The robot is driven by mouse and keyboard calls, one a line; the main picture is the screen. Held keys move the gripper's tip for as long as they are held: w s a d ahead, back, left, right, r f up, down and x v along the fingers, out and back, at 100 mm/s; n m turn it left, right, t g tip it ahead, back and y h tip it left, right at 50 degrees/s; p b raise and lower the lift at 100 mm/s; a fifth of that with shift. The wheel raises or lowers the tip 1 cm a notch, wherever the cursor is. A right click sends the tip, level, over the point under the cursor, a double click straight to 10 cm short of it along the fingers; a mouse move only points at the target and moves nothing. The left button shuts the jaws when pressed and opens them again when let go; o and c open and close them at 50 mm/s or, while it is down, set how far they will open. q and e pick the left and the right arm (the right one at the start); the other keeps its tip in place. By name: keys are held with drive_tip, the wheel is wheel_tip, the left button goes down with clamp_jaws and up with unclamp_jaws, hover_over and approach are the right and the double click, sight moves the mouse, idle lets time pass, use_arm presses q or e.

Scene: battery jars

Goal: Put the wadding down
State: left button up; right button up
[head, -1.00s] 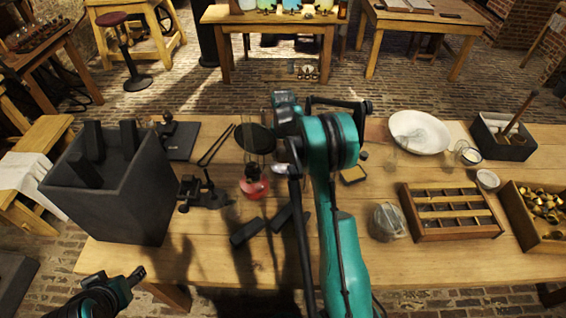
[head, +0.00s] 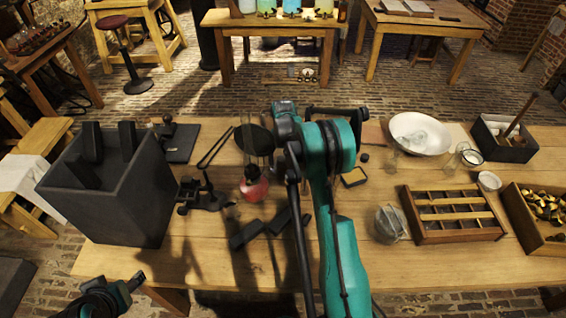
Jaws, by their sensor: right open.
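A pale, crumpled mass, which looks like the wadding (head: 424,138), lies in the white bowl (head: 405,119) at the back right of the table. I cannot be sure of its material. My right arm crosses the middle of the view. The dark right gripper (head: 340,111) is at its upper end, left of the bowl and apart from it. It is open, with nothing visible in it, though the arm partly hides it. My left gripper (head: 131,286) is low at the left, off the table's front edge. Its fingers are too small to read.
A dark bin (head: 120,208) stands at the left. A red-filled flask (head: 254,188) and dark blocks (head: 246,235) are near the arm. A glass jar (head: 391,224), a divided wooden tray (head: 458,232) and a dark box (head: 510,152) are at the right. The front right strip is clear.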

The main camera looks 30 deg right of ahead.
sight(283, 160)
drive_tip(key=shift+r, duration=0.3)
wheel_tip(283, 160, up, 12)
drive_tip(key=p, duration=0.3)
drive_tip(key=shift+f, duration=0.15)
